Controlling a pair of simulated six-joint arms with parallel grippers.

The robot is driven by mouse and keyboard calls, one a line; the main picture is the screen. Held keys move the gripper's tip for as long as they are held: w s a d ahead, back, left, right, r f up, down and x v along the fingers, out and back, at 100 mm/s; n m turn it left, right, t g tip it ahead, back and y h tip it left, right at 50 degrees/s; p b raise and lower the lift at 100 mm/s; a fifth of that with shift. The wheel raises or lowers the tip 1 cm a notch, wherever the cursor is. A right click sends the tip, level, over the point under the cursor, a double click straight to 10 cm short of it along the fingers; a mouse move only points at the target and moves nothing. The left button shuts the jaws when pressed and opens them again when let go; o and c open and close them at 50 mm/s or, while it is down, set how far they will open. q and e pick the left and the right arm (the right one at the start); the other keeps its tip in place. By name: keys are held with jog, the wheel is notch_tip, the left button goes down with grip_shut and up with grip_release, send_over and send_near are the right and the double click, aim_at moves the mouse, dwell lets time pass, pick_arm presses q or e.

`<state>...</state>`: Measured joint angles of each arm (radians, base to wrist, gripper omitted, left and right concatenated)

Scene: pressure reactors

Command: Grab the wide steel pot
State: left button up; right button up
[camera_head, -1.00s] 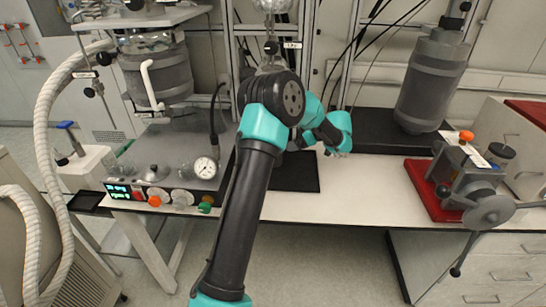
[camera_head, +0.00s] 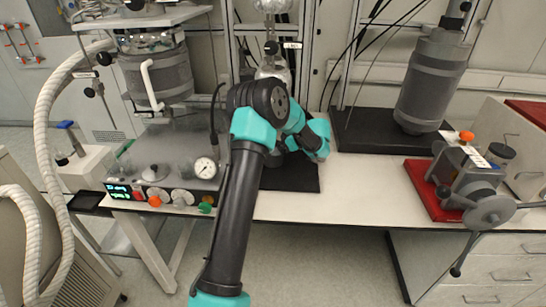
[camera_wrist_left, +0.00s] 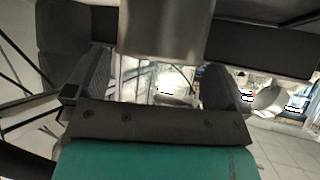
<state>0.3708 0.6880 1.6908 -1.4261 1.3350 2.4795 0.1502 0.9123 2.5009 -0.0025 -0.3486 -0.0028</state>
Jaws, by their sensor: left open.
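A steel cylindrical vessel (camera_wrist_left: 165,28), which looks like the wide steel pot, fills the top middle of the left wrist view. Only its lower part shows. My left gripper (camera_wrist_left: 158,68) is open, with one dark finger on each side of the vessel's lower end. I cannot tell whether either finger touches it. In the head view my left arm (camera_head: 235,210) reaches up to the middle of the bench, and its teal wrist (camera_head: 318,138) hides the fingers. In that view I cannot clearly make out the pot behind the arm. My right gripper is in neither view.
A clamped grey vessel (camera_head: 430,80) hangs at the right above a black base (camera_head: 365,135). Another vessel (camera_head: 157,75) stands at the left above a control box with a gauge (camera_head: 205,168). A red tray (camera_head: 432,190) holds a device. The white front bench strip (camera_head: 350,195) is clear.

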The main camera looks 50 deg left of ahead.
pick_arm(q)
jog(key=shift+x, duration=1.95)
jog(key=shift+c, duration=0.3)
jog(key=c, duration=0.8)
jog(key=shift+r, duration=0.1)
jog(key=shift+c, duration=0.2)
